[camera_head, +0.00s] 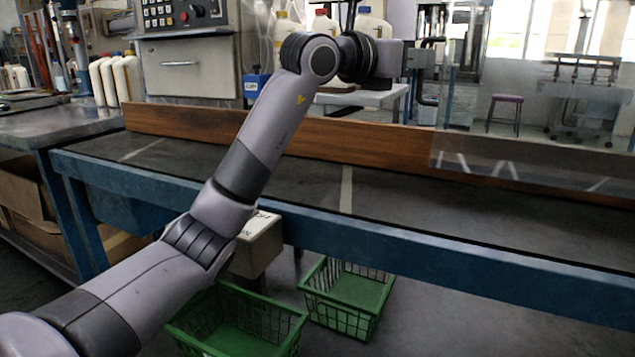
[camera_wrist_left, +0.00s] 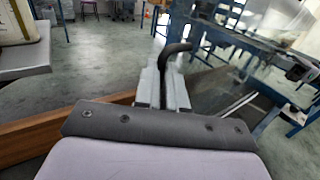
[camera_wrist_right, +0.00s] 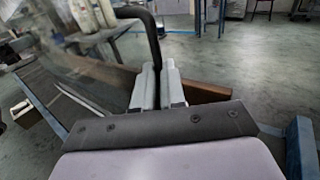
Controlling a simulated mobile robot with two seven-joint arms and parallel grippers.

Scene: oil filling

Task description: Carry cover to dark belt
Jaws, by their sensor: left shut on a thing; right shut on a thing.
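The cover (camera_head: 535,115) is a clear, see-through panel at the right of the head view, above the dark belt (camera_head: 390,200) and overlapping the wooden board behind it. Whether its lower edge touches the belt I cannot tell. My left gripper (camera_head: 418,60) is at the cover's left side. In the left wrist view its fingers (camera_wrist_left: 168,90) are shut on a bent black handle (camera_wrist_left: 175,50). In the right wrist view my right gripper (camera_wrist_right: 157,88) is shut on another black handle (camera_wrist_right: 150,35). The right arm is not in the head view.
A blue frame (camera_head: 420,252) edges the belt, and a wooden board (camera_head: 370,138) runs along its back. Below are a box (camera_head: 258,245) and two green baskets (camera_head: 350,290). Several white jugs (camera_head: 115,80) stand at the left. Pale strips cross the bare belt.

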